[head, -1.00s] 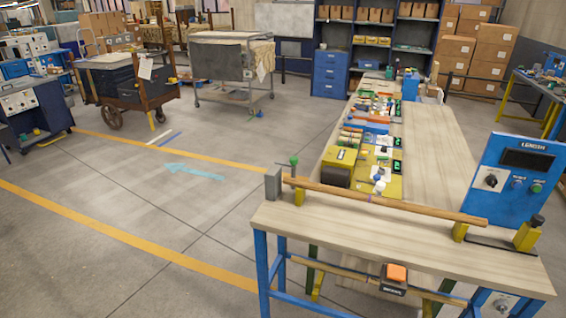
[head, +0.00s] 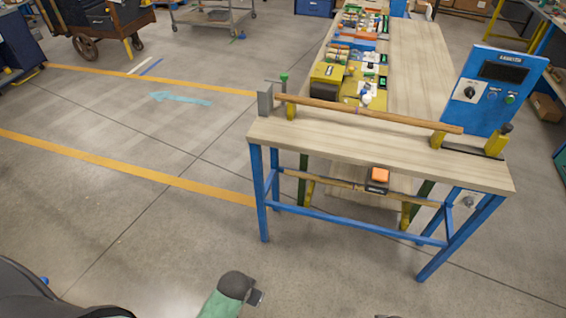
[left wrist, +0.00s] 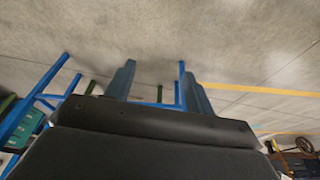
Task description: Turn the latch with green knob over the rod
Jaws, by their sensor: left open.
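The wooden rod (head: 365,112) lies along the workbench top (head: 320,133) on yellow supports in the head view. The latch's green knob (head: 283,77) stands at the rod's left end, beside a grey block (head: 265,100). The latch arm is too small to tell whether it crosses the rod. My left gripper (left wrist: 158,85) is open and empty in the left wrist view, with its two blue-grey fingers apart, away from the rod and latch. In the head view part of my arm shows at the bottom, below the bench. My right gripper is not in view.
A blue control panel (head: 498,90) and a black-knobbed yellow holder (head: 497,141) stand at the bench's right end. A long table (head: 413,60) with small parts runs behind. Open floor lies left.

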